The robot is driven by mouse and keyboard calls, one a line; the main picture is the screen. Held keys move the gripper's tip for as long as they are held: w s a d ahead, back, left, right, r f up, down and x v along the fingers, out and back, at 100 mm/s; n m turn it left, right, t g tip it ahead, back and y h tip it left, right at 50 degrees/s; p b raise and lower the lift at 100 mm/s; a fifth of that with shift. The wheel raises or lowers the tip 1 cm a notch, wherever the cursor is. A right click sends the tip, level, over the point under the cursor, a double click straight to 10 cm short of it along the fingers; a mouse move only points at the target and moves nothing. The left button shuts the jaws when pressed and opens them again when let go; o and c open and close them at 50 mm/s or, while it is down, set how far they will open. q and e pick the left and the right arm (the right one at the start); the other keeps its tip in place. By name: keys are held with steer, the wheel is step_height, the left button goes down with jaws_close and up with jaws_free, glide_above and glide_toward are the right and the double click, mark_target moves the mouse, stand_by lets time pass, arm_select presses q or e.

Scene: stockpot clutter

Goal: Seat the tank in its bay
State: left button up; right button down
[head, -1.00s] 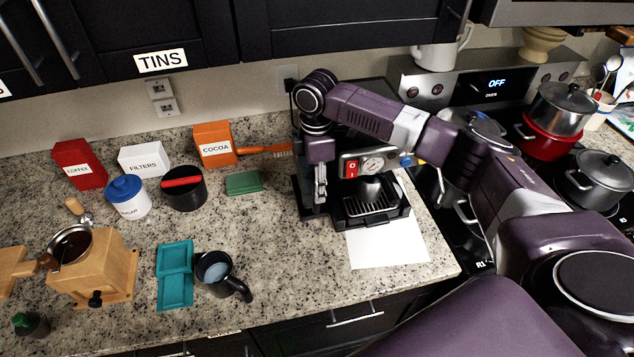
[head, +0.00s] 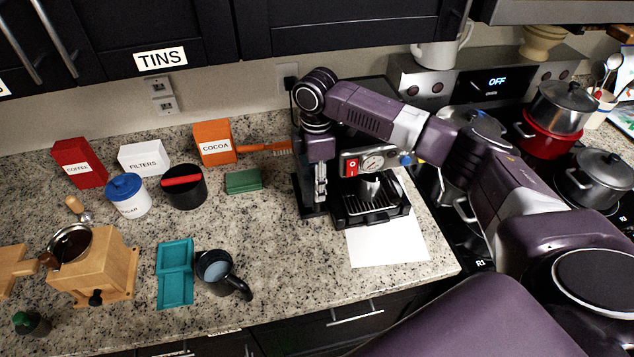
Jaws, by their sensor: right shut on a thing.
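The espresso machine (head: 380,206) stands right of centre on the counter, with a red switch, a round gauge and a drip tray in front. My right gripper (head: 320,196) points down at the machine's left side. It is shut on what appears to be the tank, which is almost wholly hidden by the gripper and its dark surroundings. The bay at that side is also hidden, so I cannot tell how far in the tank sits. My left gripper is not in view.
A white sheet (head: 388,246) lies before the machine. To the left are a dark mug (head: 216,272), a teal tray (head: 175,275), a green sponge (head: 243,182), an orange-handled brush (head: 252,148) and a wooden grinder (head: 105,268). Pots stand on the stove at right.

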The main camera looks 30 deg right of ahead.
steer(key=shift+s+a+f, duration=0.3)
steer(key=shift+s+f, duration=0.05)
steer(key=shift+f, duration=0.25)
steer(key=c, duration=1.2)
jaws_free()
steer(key=shift+s, duration=0.1)
steer(key=r, duration=0.8)
steer(key=w+r, duration=0.1)
steer(key=r, duration=0.4)
steer(key=shift+w+d+r, duration=0.1)
steer(key=shift+d, duration=0.2)
